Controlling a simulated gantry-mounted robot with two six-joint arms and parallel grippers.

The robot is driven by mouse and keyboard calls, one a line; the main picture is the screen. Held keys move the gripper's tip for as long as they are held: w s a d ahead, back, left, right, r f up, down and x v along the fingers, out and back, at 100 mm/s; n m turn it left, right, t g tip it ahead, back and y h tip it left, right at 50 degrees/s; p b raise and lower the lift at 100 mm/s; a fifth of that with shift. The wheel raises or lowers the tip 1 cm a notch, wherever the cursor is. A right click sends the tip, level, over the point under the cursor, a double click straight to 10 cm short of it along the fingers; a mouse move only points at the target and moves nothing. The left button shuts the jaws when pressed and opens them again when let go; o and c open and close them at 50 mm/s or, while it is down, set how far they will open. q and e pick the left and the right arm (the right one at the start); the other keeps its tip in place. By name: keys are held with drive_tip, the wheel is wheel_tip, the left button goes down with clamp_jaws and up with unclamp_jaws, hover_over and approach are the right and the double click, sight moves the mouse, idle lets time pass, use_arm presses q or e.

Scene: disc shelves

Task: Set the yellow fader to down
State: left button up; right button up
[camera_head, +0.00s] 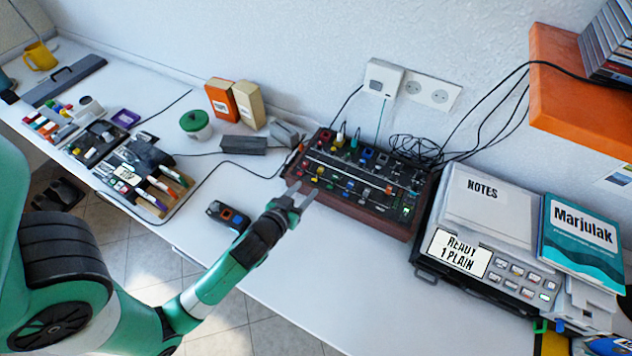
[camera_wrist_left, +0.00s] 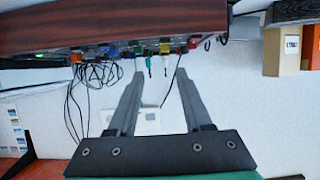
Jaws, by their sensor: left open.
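The control box (camera_head: 390,222) is a dark panel in a reddish-brown wooden case on the white desk, with several coloured knobs and faders. A small yellow cap (camera_head: 320,170) near its left end looks like the yellow fader; its exact setting is too small to tell. My left gripper (camera_head: 299,195) is open and empty at the box's front left edge, close to the yellow cap. In the left wrist view, the gripper (camera_wrist_left: 160,74) has its fingers apart, pointing towards the box's wooden side (camera_wrist_left: 110,32). A yellow piece (camera_wrist_left: 164,48) shows there between the fingertips; I cannot tell whether it is the fader.
A dark handheld device (camera_head: 228,215) lies left of my gripper. A printer-like machine (camera_head: 459,251) stands right of the box, beneath an orange shelf (camera_head: 575,95). Black cables (camera_head: 415,148) tangle behind the box. The desk in front of the box is clear.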

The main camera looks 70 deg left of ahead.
sight(320, 169)
use_arm(q)
drive_tip(key=b+x, duration=0.1)
drive_tip(key=x, duration=0.3)
drive_tip(key=b+x, duration=0.1)
drive_tip(key=x, duration=0.2)
drive_tip(key=b+x, duration=0.1)
drive_tip(key=x, duration=0.3)
drive_tip(key=shift+s+a+f, duration=0.1)
drive_tip(key=shift+a+f, duration=0.05)
drive_tip(key=shift+a, duration=0.4)
use_arm(e)
drive_tip(key=f, duration=0.4)
drive_tip(key=shift+s+a+h, duration=0.25)
drive_tip(key=shift+s+h, duration=0.05)
use_arm(q)
clamp_jaws()
use_arm(e)
drive_tip(key=shift+r, duration=0.15)
